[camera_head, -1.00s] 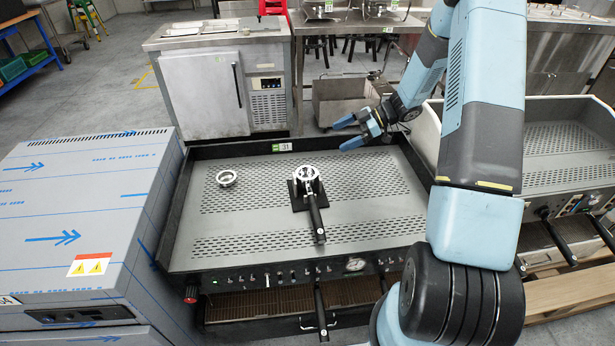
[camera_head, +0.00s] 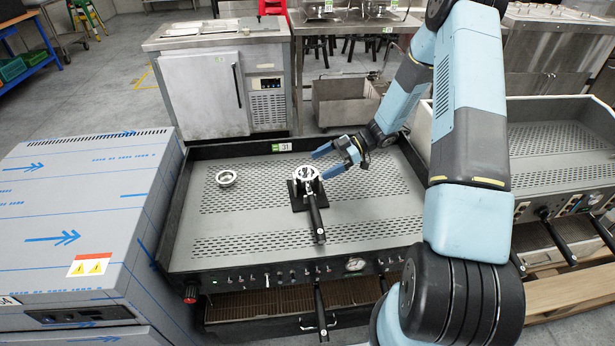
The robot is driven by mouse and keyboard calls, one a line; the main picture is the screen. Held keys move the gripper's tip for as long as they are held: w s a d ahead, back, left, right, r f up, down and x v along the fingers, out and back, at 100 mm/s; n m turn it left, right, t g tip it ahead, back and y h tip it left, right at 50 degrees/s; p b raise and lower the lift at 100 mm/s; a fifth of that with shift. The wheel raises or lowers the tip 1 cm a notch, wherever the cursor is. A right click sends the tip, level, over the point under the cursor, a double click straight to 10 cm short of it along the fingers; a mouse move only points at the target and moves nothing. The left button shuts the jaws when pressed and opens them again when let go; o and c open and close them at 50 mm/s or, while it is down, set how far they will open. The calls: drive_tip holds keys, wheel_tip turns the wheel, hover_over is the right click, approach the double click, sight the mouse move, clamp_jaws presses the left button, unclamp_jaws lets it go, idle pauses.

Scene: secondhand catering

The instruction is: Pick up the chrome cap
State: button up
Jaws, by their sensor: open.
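A small round chrome piece (camera_head: 226,178) lies on the perforated grey top of the coffee machine, left of centre. A portafilter (camera_head: 314,205) with a black handle rests on a black stand (camera_head: 297,196) near the middle, and a round chrome part (camera_head: 307,173) is at its head. I cannot tell for certain which of these chrome pieces is the chrome cap. My gripper (camera_head: 324,164) is open and empty, with its blue fingers pointing left. It is just behind and right of the portafilter head, seemingly above the top; the exact height is unclear.
A raised black rim (camera_head: 240,150) runs around the machine top (camera_head: 255,215). A film-wrapped steel appliance (camera_head: 75,215) stands close on the left, and a second machine (camera_head: 565,150) on the right. The top's left and front parts are largely clear.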

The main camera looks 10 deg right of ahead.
sight(300, 176)
drive_tip(key=shift+x, duration=2.65)
drive_tip(key=shift+s, duration=0.15)
drive_tip(key=c, duration=1.3)
drive_tip(key=shift+r, duration=0.1)
